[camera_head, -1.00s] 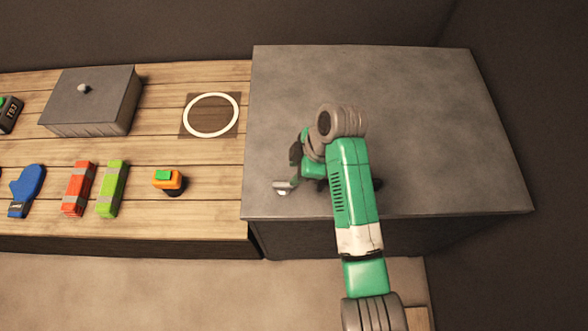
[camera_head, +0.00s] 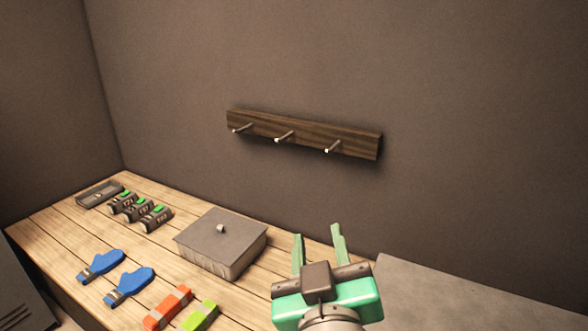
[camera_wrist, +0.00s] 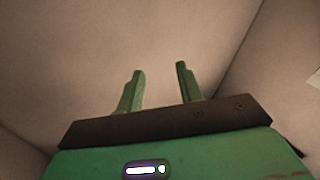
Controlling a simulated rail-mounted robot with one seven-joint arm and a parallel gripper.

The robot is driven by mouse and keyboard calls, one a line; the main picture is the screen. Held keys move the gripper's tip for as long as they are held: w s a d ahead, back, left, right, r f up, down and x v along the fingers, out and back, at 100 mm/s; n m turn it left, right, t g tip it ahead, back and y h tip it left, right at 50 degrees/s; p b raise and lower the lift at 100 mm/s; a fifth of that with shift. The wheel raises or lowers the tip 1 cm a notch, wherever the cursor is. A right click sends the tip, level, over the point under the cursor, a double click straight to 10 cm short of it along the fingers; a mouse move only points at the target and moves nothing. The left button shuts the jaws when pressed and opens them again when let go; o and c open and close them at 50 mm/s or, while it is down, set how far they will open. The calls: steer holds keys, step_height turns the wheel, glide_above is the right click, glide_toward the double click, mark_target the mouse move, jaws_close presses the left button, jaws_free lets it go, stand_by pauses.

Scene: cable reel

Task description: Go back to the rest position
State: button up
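My gripper (camera_head: 318,240) is raised in front of my body camera, its two green fingers pointing up and away toward the back wall. The fingers stand apart with nothing between them. In the wrist view the gripper (camera_wrist: 158,82) is also open and empty, with only bare wall surfaces and a corner beyond it. In the head view it overlaps the near right end of the wooden bench, close to the grey worktop (camera_head: 450,295).
A hook rail (camera_head: 300,134) with three pegs is on the wall. The wooden bench (camera_head: 60,237) holds a grey lidded box (camera_head: 222,246), several dark devices (camera_head: 140,211), a tray (camera_head: 100,193), two blue gloves (camera_head: 115,277), a red block (camera_head: 168,307) and a green block (camera_head: 199,316).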

steer(key=s+a+r+m+t+p, duration=0.2)
steer(key=s+r+t+p, duration=0.1)
steer(key=s+r, duration=0.55)
steer(key=s+a+r+m+t+p, duration=0.25)
steer(key=s+r, duration=0.25)
steer(key=r, duration=0.6)
step_height(320, 180, up, 16)
steer(key=p, duration=1.6)
steer(key=shift+w+d+r+t, duration=0.15)
steer(key=shift+w+d+t, duration=0.05)
steer(key=shift+d+t, duration=0.2)
steer(key=shift+n, duration=0.25)
steer(key=shift+o, duration=0.2)
